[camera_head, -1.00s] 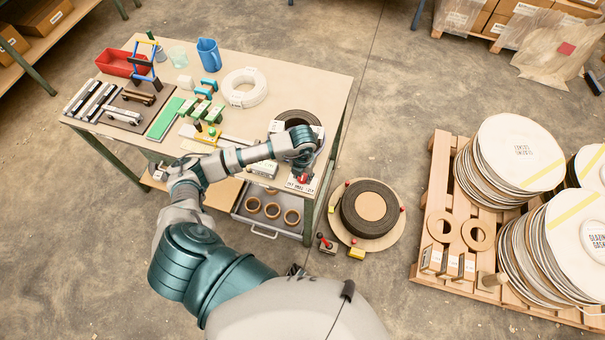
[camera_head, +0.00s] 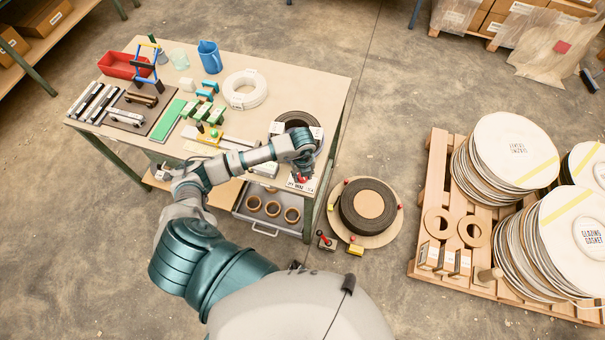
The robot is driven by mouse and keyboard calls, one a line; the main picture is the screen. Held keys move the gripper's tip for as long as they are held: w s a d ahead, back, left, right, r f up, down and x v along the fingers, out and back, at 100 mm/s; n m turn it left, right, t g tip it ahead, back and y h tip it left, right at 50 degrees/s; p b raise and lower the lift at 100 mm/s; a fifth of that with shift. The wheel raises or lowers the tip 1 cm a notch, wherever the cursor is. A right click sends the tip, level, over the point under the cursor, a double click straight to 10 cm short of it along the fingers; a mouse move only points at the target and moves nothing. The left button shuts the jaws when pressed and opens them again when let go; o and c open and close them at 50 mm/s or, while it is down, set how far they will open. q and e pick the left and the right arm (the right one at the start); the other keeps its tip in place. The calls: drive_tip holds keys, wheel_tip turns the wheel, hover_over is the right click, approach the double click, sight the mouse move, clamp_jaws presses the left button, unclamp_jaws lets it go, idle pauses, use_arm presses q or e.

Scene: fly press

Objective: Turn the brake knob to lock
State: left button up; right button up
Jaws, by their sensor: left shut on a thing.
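My left gripper (camera_head: 303,173) points down at the front right corner of the workbench (camera_head: 325,95). It is shut on a small red knob (camera_head: 302,180), which is mostly hidden by the fingers. The knob sits on a white plate (camera_head: 297,186) with dark lettering too small to read. The knob's turn angle cannot be made out. My right gripper does not show.
A black coil (camera_head: 296,118) lies behind my wrist, and a white coil (camera_head: 245,89) farther back. An open drawer (camera_head: 262,220) with brown rings juts out below. A round reel (camera_head: 368,207) stands on the floor to the right, near a loaded pallet (camera_head: 436,160).

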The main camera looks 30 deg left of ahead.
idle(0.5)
use_arm(q)
drive_tip(key=o, duration=1.1)
drive_tip(key=shift+o, duration=0.2)
wheel_tip(320, 180, up, 12)
drive_tip(key=shift+w+a+f, duration=0.1)
